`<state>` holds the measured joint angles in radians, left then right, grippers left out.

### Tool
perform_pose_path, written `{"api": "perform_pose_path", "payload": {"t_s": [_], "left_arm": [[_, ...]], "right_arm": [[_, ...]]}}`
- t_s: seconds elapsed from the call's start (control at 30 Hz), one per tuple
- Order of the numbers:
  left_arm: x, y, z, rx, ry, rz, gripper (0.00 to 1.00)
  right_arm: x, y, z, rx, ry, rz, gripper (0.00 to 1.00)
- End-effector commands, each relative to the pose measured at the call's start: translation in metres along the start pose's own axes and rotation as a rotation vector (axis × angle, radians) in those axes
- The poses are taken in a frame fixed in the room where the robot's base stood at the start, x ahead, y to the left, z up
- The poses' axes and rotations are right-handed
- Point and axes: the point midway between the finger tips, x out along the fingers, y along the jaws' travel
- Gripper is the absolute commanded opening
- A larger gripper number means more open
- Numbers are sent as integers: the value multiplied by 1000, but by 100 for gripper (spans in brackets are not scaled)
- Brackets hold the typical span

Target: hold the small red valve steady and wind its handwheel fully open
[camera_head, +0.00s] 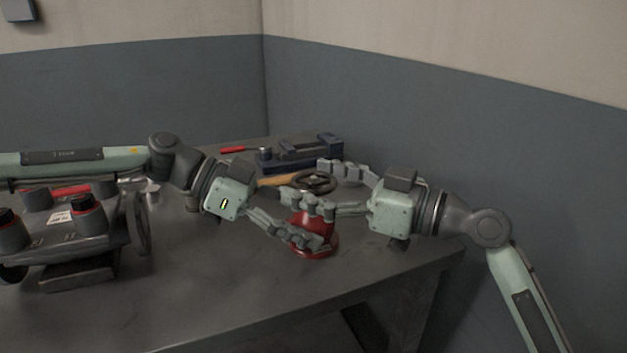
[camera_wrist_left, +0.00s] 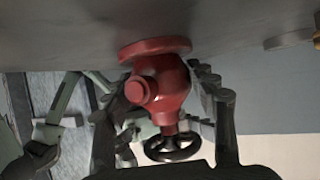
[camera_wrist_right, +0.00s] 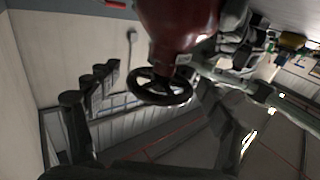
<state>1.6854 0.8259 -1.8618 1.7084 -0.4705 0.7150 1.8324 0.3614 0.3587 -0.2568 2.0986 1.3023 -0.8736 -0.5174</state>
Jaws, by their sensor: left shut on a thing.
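The small red valve (camera_head: 318,241) stands upright on its round flange near the table's right front edge. It also shows in the left wrist view (camera_wrist_left: 172,85), upside down in that picture. My left gripper (camera_head: 305,228) is shut on the valve's red body from the left; its far finger is mostly hidden in the head view. The black handwheel (camera_head: 316,181) sits on top of the valve; it shows whole in the right wrist view (camera_wrist_right: 162,87). My right gripper (camera_head: 308,180) is open, its fingers spread on either side of the handwheel, with gaps visible.
A large grey manifold (camera_head: 75,235) with dark knobs takes up the left of the table (camera_head: 215,300). Behind the valve lie a dark blue vise-like tool (camera_head: 305,150), an orange-brown handle (camera_head: 280,181) and a red-handled tool (camera_head: 233,150). The front middle of the table is clear.

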Motion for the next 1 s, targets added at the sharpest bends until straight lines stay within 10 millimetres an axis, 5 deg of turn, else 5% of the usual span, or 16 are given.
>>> {"api": "perform_pose_path", "payload": {"t_s": [0.33,0.8,1.0], "left_arm": [[0,0,-1,1,1,0,41],[0,0,-1,0,1,0,41],[0,0,-1,0,1,0,41]], "right_arm": [[-9,1,0,-2,-1,3,80],[-100,0,1,1,-3,2,80],[-118,0,0,1,-2,1,80]]}}
